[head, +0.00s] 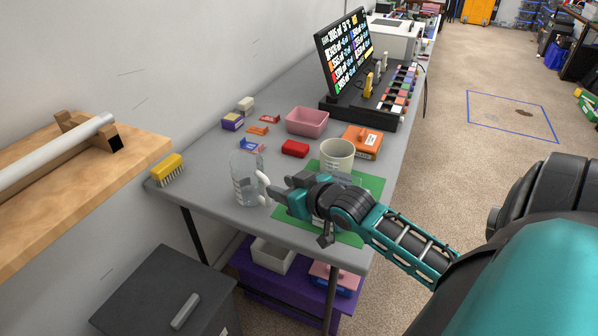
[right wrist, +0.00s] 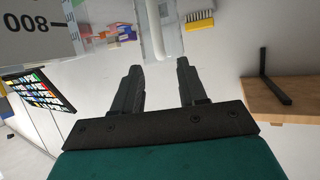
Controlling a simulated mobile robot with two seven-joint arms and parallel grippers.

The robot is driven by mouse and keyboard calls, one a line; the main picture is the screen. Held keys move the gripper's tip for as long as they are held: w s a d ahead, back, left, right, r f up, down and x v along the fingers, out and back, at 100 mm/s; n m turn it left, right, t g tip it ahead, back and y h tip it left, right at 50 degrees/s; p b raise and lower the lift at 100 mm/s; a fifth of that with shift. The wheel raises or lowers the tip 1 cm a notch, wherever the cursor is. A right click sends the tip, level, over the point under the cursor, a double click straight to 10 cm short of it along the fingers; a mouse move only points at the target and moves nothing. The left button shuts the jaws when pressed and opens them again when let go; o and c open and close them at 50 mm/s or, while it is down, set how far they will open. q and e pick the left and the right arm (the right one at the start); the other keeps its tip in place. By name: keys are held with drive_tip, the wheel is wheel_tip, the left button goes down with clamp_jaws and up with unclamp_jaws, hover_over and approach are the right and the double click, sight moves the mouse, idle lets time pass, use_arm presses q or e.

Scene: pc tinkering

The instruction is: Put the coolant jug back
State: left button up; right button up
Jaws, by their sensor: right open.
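The coolant jug looks to be the clear jug (head: 240,188) with a pale handle, standing upright on the grey table near its front left edge. In the right wrist view the jug (right wrist: 172,28) is at the top, its handle (right wrist: 152,30) just beyond the fingertips and roughly between them in the picture. My right gripper (head: 272,189) is open and empty, close to the jug's handle side; it also shows in the right wrist view (right wrist: 156,72). I cannot tell whether a finger touches the handle. My left gripper is not in view.
A pale graduated beaker (head: 337,157) stands on a green mat (head: 374,185) behind my right gripper. A yellow brush (head: 168,170) lies left of the jug. A red block (head: 295,148), pink bin (head: 307,121) and orange box (head: 362,142) sit farther back. A wooden shelf (head: 130,148) is at left.

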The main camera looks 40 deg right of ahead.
drive_tip(key=v, duration=0.5)
drive_tip(key=s+a+f+n+g+y, duration=0.1)
drive_tip(key=s+a+f, duration=0.4)
drive_tip(key=a+f, duration=0.3)
drive_tip(key=s+a+f+n+g+y, duration=0.1)
drive_tip(key=s+a+f, duration=0.4)
drive_tip(key=a+f, duration=0.3)
drive_tip(key=shift+a+n+g+p, duration=0.3)
drive_tip(key=shift+a, duration=0.45)
drive_tip(key=shift+d, duration=0.15)
